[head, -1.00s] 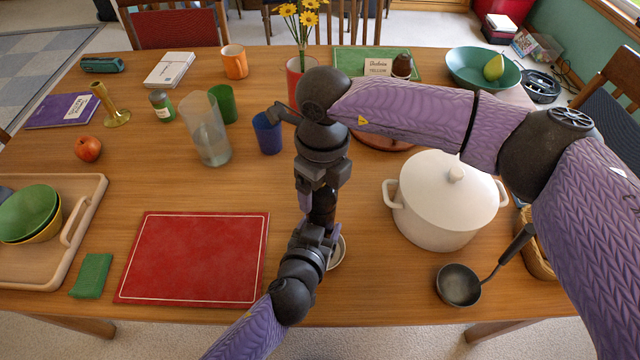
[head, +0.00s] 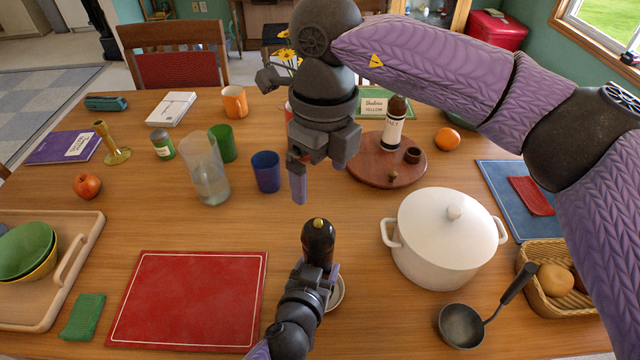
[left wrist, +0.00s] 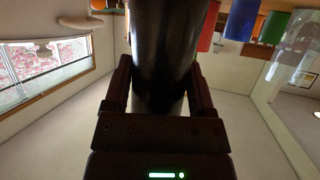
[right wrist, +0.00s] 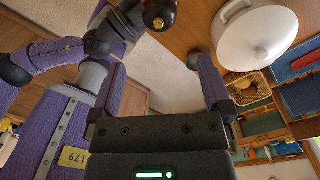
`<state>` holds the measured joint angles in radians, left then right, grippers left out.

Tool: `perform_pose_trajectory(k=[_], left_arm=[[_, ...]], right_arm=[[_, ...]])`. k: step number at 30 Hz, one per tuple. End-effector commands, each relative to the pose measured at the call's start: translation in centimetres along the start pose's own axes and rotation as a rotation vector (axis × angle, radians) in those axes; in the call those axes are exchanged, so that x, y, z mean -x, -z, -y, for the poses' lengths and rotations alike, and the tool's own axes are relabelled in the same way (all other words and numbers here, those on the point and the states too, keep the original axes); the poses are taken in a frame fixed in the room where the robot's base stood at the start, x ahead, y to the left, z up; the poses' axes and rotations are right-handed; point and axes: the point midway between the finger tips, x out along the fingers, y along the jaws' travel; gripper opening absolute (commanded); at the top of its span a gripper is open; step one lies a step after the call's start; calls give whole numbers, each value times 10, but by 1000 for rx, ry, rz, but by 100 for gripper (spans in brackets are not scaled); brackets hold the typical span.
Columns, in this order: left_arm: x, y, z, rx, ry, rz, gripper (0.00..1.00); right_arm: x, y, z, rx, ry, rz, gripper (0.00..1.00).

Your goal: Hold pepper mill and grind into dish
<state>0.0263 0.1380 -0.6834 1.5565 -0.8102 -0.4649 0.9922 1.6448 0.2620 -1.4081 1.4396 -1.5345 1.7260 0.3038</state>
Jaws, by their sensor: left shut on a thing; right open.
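The dark pepper mill (head: 318,240) stands upright with a small gold knob on top, over a small white dish (head: 337,292) that is mostly hidden. My left gripper (head: 318,268) is shut around the mill's body; in the left wrist view the mill (left wrist: 165,50) fills the space between the fingers. My right gripper (head: 318,180) is open and empty, above and apart from the mill's top. The right wrist view shows the mill's top (right wrist: 160,12) at the upper edge, outside the open fingers.
A white lidded pot (head: 445,240) stands to the right, with a ladle (head: 462,325) in front of it. A red mat (head: 188,300) lies to the left. A blue cup (head: 266,172) and a glass pitcher (head: 207,170) stand behind. A round board (head: 385,168) holds a bottle (head: 394,125).

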Motion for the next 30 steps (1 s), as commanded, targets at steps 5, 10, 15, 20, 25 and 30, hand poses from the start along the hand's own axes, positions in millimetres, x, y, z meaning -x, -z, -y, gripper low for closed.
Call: perform_pose_trajectory(k=[5, 10, 15, 20, 25, 30], left_arm=[[0, 0, 0, -1, 1, 1, 0], [0, 0, 0, -1, 1, 1, 0], [0, 0, 0, -1, 1, 0, 0], [0, 0, 0, -1, 1, 0, 0], [0, 0, 0, -1, 1, 0, 0], [0, 0, 0, -1, 1, 0, 0]], right_arm=[[0, 0, 0, 1, 0, 0, 100], [-1, -1, 0, 265, 3, -10, 100], [-3, -2, 0, 793, 2, -32, 100], [-4, -3, 0, 1104, -5, -47, 100], [-25, -1, 1, 1173, -10, -52, 100], [-71, 1, 2, 1170, -10, -53, 100]])
